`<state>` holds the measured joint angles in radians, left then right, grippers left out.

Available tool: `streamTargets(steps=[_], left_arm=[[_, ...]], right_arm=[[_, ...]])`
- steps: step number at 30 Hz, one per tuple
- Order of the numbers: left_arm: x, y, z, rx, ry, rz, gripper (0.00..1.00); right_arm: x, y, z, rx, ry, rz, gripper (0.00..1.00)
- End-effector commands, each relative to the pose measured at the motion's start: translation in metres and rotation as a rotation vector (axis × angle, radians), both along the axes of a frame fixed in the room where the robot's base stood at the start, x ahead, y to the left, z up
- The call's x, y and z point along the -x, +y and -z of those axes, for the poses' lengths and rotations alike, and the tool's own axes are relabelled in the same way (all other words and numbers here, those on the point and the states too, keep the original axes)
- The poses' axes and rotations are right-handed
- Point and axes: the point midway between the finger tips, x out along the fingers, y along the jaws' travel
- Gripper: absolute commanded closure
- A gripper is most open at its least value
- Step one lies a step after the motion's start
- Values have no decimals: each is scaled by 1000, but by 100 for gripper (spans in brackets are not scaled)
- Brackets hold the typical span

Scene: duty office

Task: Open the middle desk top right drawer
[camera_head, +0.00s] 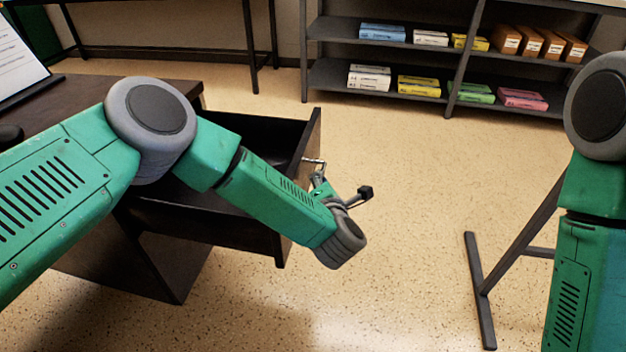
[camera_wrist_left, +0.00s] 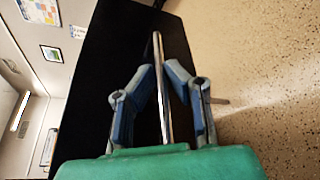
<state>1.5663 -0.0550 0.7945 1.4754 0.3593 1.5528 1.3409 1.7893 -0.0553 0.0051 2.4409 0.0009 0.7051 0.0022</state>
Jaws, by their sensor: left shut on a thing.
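The drawer (camera_head: 195,217) is dark and stands pulled out from the dark desk (camera_head: 95,92) at the left of the head view. Its front panel faces right and carries a thin metal handle (camera_head: 313,161). In the left wrist view the handle (camera_wrist_left: 157,60) runs as a metal bar between the two blue-padded fingers. My left gripper (camera_head: 318,182) is shut on the handle; the pads (camera_wrist_left: 160,95) lie on either side of the bar. My left arm hides part of the drawer's inside and front. My right arm shows at the right edge, its gripper out of view.
A grey shelf rack (camera_head: 390,92) with coloured paper packs and brown boxes stands at the back. A dark metal leg frame (camera_head: 478,290) stands at the lower right. The speckled floor (camera_head: 400,170) to the right of the drawer is clear.

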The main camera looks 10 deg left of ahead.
Motion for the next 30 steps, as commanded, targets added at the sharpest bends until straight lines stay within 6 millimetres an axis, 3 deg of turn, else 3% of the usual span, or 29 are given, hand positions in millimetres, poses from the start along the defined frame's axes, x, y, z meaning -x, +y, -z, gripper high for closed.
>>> streamTargets(steps=[1,6,8,9,23,30], left_arm=[[6,-1,9,-1,22,5,100],[5,0,10,1,23,5,100],[5,1,10,3,23,4,76],[5,2,9,4,22,4,70],[3,1,3,2,6,1,70],[28,-5,-3,4,7,4,70]], right_arm=[[0,0,0,0,0,1,100],[0,0,0,1,0,1,100],[0,0,0,1,0,1,100],[0,0,0,1,0,1,100],[0,0,0,0,-1,1,100],[2,0,-1,1,-3,1,100]])
